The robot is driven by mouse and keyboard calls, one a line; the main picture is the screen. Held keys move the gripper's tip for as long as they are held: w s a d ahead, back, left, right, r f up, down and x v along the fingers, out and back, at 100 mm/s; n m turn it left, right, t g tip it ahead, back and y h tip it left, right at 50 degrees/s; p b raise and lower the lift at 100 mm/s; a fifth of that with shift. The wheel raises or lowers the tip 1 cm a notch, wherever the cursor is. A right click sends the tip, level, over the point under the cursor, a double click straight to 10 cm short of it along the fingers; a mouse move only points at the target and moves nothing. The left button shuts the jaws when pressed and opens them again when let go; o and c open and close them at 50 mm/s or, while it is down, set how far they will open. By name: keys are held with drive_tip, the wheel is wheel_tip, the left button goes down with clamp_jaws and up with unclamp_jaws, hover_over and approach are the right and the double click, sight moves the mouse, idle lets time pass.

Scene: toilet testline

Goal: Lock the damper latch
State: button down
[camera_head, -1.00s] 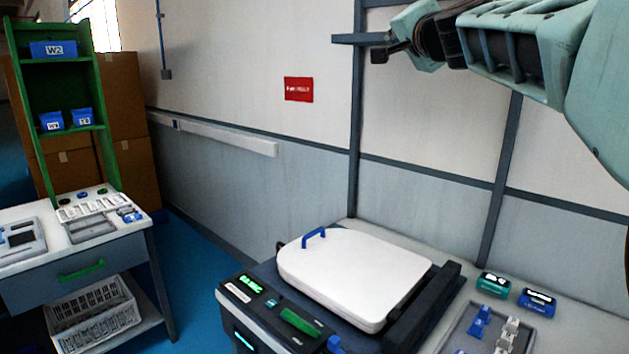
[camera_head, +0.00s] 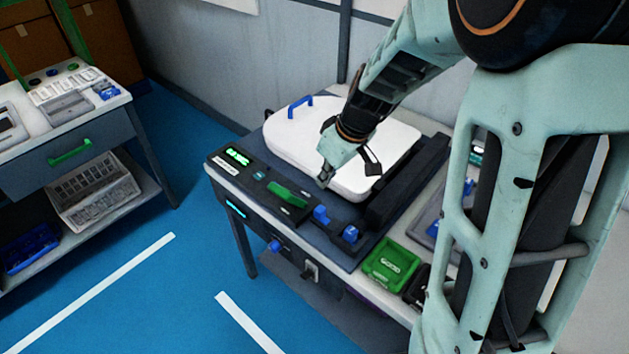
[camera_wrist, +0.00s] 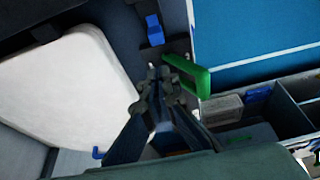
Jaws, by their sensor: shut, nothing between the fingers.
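The test bench holds a white toilet lid (camera_head: 290,130), lying shut, with a blue handle (camera_head: 301,106). On the dark panel in front of it are a green lever (camera_head: 288,195), a blue latch-like part (camera_head: 321,213) and another blue part (camera_head: 350,233). No readable label tells which is the damper latch. My gripper (camera_head: 326,180) points down, shut and empty, over the lid's front edge, behind the green lever and first blue part. In the wrist view, my fingertips (camera_wrist: 153,76) appear beside the green lever (camera_wrist: 190,74), with a blue part (camera_wrist: 154,30) above them; contact cannot be told.
A dark raised bar (camera_head: 405,185) runs along the lid's right side. A green box (camera_head: 390,263) stands at the bench's front right. A blue knob (camera_head: 275,246) is on the bench front. A side table (camera_head: 75,130) stands left, with open blue floor between.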

drive_tip(key=shift+s+f, duration=0.15)
drive_tip(key=shift+s, duration=0.1)
drive_tip(key=shift+f, duration=0.1)
hover_over(328, 218)
drive_tip(key=w+a, duration=0.2)
drive_tip(key=a, duration=0.2)
drive_tip(key=f, duration=0.9)
drive_tip(key=shift+d+f, duration=0.1)
drive_tip(key=shift+d, duration=0.15)
